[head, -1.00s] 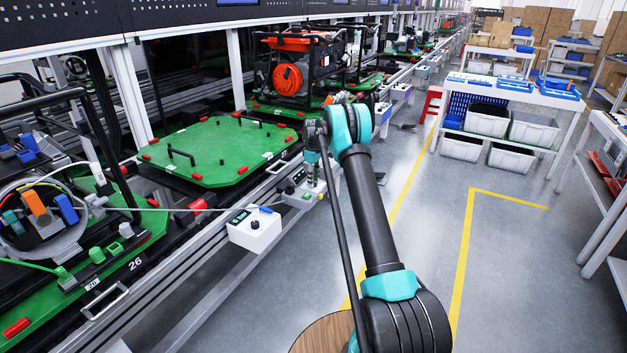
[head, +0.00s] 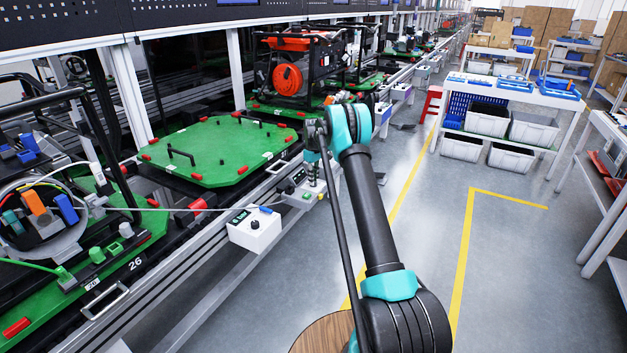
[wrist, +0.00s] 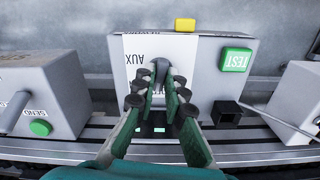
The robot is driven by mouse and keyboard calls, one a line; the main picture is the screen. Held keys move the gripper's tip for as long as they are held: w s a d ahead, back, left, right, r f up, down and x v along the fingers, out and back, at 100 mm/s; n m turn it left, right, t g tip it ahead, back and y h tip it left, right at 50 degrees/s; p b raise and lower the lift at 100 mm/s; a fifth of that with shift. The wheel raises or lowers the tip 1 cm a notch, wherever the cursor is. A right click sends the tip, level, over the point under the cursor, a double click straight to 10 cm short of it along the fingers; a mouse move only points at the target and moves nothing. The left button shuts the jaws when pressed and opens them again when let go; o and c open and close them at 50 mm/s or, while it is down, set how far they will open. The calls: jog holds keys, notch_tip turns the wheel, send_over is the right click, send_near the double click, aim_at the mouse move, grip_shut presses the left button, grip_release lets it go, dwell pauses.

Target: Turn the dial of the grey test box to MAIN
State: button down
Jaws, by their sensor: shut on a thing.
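The grey test box (wrist: 208,48) fills the middle of the wrist view. The grey dial (wrist: 160,66) shows between my fingertips. My gripper (wrist: 160,82) is shut on the dial, one finger on each side. The dial's pointer and the MAIN mark cannot be made out. In the head view the box (head: 304,199) is at the rail, partly behind my wrist.
In the wrist view a box with a green SEND button (wrist: 40,128) stands to the left, and another box (wrist: 295,95) to the right. In the head view a white box with a dial (head: 254,232) is nearer on the rail. Open floor lies right of my arm.

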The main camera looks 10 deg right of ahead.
jog(key=m, duration=0.6)
jog(key=shift+m, duration=0.3)
dwell(0.4)
jog(key=c, duration=1.6)
grip_release()
notch_tip(320, 180, up, 12)
